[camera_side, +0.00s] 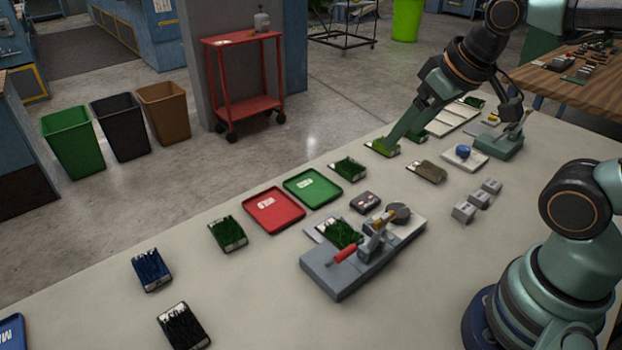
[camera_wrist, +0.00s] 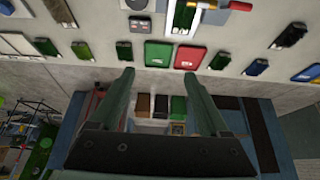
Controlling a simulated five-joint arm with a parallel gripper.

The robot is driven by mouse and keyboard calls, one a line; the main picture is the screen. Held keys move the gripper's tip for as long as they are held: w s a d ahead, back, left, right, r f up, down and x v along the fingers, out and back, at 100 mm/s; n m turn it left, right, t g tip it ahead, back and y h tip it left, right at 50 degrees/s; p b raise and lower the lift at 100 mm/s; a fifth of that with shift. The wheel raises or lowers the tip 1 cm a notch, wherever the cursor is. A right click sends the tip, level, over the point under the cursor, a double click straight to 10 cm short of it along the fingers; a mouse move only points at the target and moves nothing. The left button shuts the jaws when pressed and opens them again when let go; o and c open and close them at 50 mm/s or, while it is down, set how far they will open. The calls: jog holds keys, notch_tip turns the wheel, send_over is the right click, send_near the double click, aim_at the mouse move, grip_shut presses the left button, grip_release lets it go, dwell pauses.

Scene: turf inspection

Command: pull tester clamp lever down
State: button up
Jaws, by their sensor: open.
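The pull tester (camera_side: 330,279) is a grey bench device in the middle of the table in the side view. Its clamp lever has a red handle (camera_side: 343,254) that slants down to the left; I cannot tell its exact angle. A green turf sample (camera_side: 341,233) lies at the tester's far side, by the lever. My gripper (camera_side: 400,132) is open and empty, well beyond the tester toward the back right. In the wrist view my gripper (camera_wrist: 158,77) has its fingers spread, with the red handle (camera_wrist: 241,6) at the top edge, apart from them.
A red tray (camera_side: 273,210) and a green tray (camera_side: 313,187) lie left of the tester. Several turf samples, grey blocks (camera_side: 464,211) and a small green device (camera_side: 499,145) are spread over the table. Bins and a red cart (camera_side: 243,80) stand on the floor beyond.

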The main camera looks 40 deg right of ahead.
dwell(0.4)
jog(key=shift+a, duration=0.1)
jog(key=c, duration=0.8)
jog(key=shift+a+f+n, duration=0.15)
jog(key=shift+a+n, duration=0.1)
jog(key=shift+n, duration=0.45)
grip_shut()
jog(key=n+g, duration=0.7)
jog(key=n, duration=2.7)
send_over(336, 259)
jog(key=s+d, duration=0.3)
jog(key=s, duration=0.1)
notch_tip(336, 259, down, 6)
notch_tip(336, 259, down, 10)
jog(key=s, duration=0.2)
jog(key=shift+n+h, duration=0.3)
jog(key=shift+w+a+r, duration=0.1)
jog(key=shift+w+a, duration=0.05)
jog(key=shift+w, duration=0.95)
jog(key=shift+w+a+r, duration=0.1)
jog(key=shift+w+a, duration=0.05)
jog(key=shift+w, duration=0.9)
